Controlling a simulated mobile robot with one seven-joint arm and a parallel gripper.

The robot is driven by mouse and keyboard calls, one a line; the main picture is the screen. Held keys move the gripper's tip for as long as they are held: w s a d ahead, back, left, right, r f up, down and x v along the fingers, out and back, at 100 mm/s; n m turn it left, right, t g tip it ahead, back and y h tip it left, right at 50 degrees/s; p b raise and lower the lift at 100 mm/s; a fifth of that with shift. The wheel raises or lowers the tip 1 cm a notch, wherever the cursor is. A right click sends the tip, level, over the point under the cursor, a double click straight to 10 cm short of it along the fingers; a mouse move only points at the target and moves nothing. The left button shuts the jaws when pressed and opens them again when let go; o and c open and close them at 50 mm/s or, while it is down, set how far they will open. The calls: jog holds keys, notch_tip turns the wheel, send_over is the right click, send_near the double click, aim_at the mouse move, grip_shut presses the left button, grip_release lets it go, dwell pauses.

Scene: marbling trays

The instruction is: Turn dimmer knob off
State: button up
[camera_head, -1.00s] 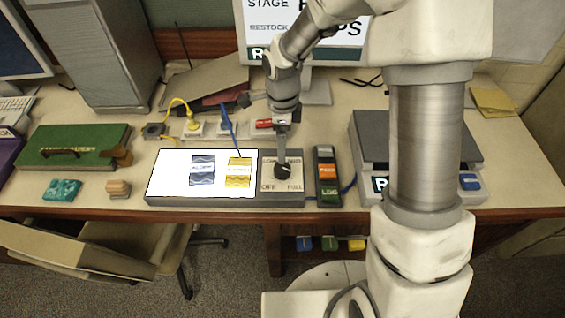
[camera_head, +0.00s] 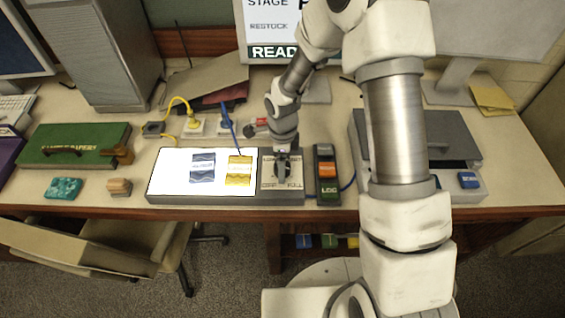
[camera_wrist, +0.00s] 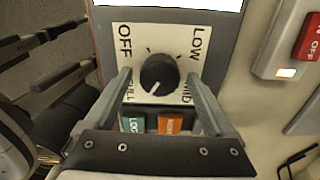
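The dimmer knob (camera_wrist: 160,74) is a round black knob on a pale plate (camera_wrist: 184,36) marked OFF, LOW, MID and FULL. Its white pointer line is toward the lower left in the wrist view, near the FULL side. My gripper (camera_wrist: 159,76) is open, with one finger on each side of the knob and small gaps visible. In the head view my gripper (camera_head: 283,164) is over the plate and hides most of the knob. The plate sits at the right end of the lit light box (camera_head: 170,178).
A block with coloured labelled buttons (camera_head: 327,176) stands close to the right of the plate. A flat grey device (camera_head: 440,150) lies farther right. A red switch (camera_wrist: 309,38) shows in the wrist view. The table's front edge (camera_head: 230,211) is close in front of the light box.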

jog(key=c, duration=1.3)
